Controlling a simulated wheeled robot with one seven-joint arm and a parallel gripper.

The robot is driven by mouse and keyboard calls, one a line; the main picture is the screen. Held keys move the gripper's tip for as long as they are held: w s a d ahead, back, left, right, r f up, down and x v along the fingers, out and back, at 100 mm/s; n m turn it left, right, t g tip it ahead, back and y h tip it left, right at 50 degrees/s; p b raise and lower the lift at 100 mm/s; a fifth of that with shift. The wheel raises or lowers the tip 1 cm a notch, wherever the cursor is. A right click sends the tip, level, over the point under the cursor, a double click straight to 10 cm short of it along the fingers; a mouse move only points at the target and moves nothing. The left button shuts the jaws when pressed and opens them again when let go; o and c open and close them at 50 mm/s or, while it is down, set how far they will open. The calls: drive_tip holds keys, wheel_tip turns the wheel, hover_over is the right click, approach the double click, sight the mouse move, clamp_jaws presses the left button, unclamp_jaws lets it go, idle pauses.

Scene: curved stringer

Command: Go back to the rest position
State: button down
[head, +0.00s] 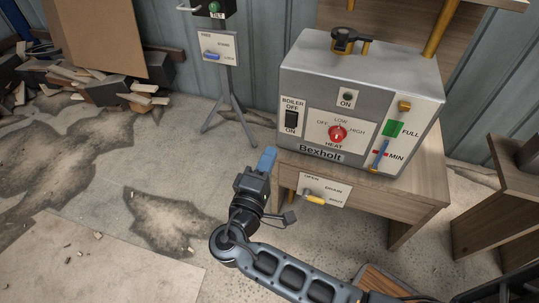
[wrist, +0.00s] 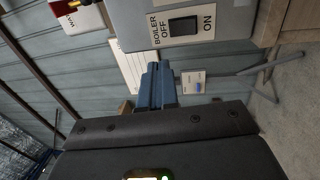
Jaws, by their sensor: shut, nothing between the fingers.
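My gripper (head: 266,160) is in front of the lower left of the Bexholt boiler, its blue fingers shut with nothing between them. In the wrist view the blue fingers (wrist: 158,86) show together, below the boiler switch in the picture. The grey boiler (head: 301,82) stands on a wooden table (head: 428,187). Its front has a black boiler switch (head: 292,119), a red heat knob (head: 337,133) and a level gauge (head: 381,153). The switch also shows in the wrist view (wrist: 183,26). I cannot tell whether the fingers touch the boiler or table.
A drain panel (head: 323,190) with a yellow handle hangs below the table top, close to my gripper. A stand (head: 233,103) with a blue-handled panel is behind left. Scrap wood (head: 108,88) lies far left. The floor at left (head: 90,190) is mostly clear. A wooden shelf (head: 505,200) is at right.

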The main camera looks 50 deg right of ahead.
idle(0.4)
drive_tip(key=s+a+f+n+t+y, duration=0.2)
drive_tip(key=s+a+f+y, duration=0.2)
drive_tip(key=s+f+y, duration=0.7)
drive_tip(key=s+a+r+m+t+y, duration=0.1)
drive_tip(key=s+a+r+t+y, duration=0.15)
drive_tip(key=s+a+y, duration=0.6)
drive_tip(key=s+r+m+t+p, duration=0.2)
drive_tip(key=r+p, duration=0.7)
drive_tip(key=r, duration=0.9)
drive_tip(key=s+r+m+t+h+p, duration=0.1)
drive_tip(key=s+r+m+p, duration=0.2)
drive_tip(key=r, duration=1.6)
drive_tip(key=s+p, duration=0.3)
drive_tip(key=p, duration=0.4)
drive_tip(key=shift+s+d+t, duration=0.3)
drive_tip(key=shift+d+t, duration=0.05)
